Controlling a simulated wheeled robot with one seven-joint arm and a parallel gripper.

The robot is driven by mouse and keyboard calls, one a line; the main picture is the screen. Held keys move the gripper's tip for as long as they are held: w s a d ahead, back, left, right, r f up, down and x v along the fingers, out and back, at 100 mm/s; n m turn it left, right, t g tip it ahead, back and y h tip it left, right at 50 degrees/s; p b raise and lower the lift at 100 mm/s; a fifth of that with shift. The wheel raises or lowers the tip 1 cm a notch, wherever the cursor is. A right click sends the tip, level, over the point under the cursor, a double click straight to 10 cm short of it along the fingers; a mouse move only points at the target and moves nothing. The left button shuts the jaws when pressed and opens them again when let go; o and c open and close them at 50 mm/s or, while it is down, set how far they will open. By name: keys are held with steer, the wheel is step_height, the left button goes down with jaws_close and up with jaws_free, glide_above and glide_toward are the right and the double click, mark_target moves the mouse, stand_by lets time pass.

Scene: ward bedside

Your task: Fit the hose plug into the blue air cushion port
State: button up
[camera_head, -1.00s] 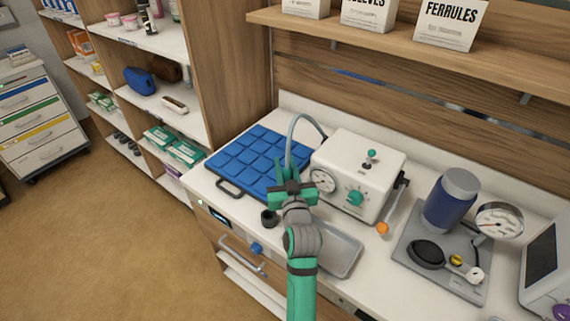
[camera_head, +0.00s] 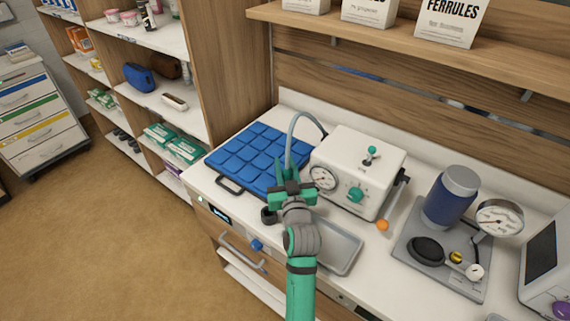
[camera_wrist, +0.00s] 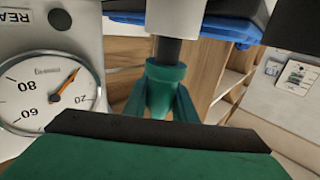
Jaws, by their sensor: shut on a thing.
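The blue air cushion (camera_head: 250,158) lies flat at the left end of the white counter. My gripper (camera_head: 287,178) is over the counter, between the cushion's right side and the white pump box. It is shut on the hose plug, a green collar (camera_wrist: 166,88) with a dark stem in the wrist view. The grey hose (camera_head: 296,122) arches up from the gripper and over to the box. The cushion's edge (camera_wrist: 228,32) shows behind the plug in the wrist view. I cannot make out the port, nor whether the plug touches it.
The white pump box (camera_head: 359,172) with gauge and green knob stands close right of my gripper. A grey metal tray (camera_head: 342,248) lies in front of it. A blue canister (camera_head: 450,200) and a gauge stand further right. A wooden shelf is above the back.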

steer(key=shift+f, duration=0.4)
steer(key=o, duration=1.1)
steer(key=shift+a, duration=0.1)
steer(key=shift+s, duration=0.15)
steer(key=s+d, duration=0.1)
steer(key=s, duration=0.9)
steer(key=shift+s+d, duration=0.2)
steer(key=shift+d, duration=0.2)
